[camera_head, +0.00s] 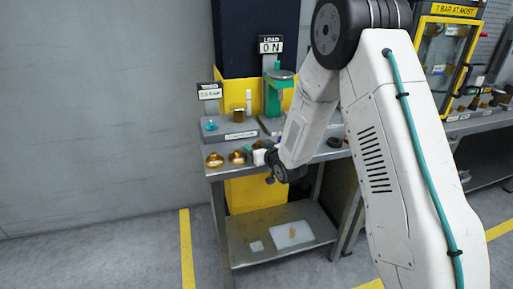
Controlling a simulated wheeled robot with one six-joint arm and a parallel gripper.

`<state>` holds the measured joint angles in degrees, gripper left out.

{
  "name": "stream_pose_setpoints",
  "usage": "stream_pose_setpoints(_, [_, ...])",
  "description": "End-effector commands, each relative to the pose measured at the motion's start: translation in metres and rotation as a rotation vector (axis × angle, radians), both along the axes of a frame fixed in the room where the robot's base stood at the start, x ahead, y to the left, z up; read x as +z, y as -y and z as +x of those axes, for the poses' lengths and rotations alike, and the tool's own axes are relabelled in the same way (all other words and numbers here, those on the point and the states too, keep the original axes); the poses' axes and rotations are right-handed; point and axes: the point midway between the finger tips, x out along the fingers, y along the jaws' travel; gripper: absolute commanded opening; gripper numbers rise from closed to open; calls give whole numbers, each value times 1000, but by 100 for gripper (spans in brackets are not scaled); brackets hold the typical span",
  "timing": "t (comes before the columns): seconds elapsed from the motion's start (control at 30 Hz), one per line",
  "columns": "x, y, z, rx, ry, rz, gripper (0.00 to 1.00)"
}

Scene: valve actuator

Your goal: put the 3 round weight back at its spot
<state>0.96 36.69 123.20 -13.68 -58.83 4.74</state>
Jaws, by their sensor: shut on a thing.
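Two brass-coloured round weights, one at left (214,160) and one to its right (237,157), show at the front left of the grey workbench (222,173). Any number on them is too small to read. My gripper (256,155) is low over the bench's front edge, at the right side of the right-hand weight. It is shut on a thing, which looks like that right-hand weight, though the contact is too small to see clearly. My wrist and arm hide the bench to the right of the gripper.
Behind the weights stand a grey base with a teal part (210,126) and a small sign (209,91). A green press-like stand (271,95) is under a "LOAD ON" sign (270,45). A yellow-framed cabinet (440,65) stands at right. Floor at left is clear.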

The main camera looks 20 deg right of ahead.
Motion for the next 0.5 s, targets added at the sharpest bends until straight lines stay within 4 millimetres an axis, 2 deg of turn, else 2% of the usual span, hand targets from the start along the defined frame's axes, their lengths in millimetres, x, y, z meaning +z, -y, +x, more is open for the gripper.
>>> stream_pose_setpoints(0.5, [-12,-3,0,4,1,1,26])
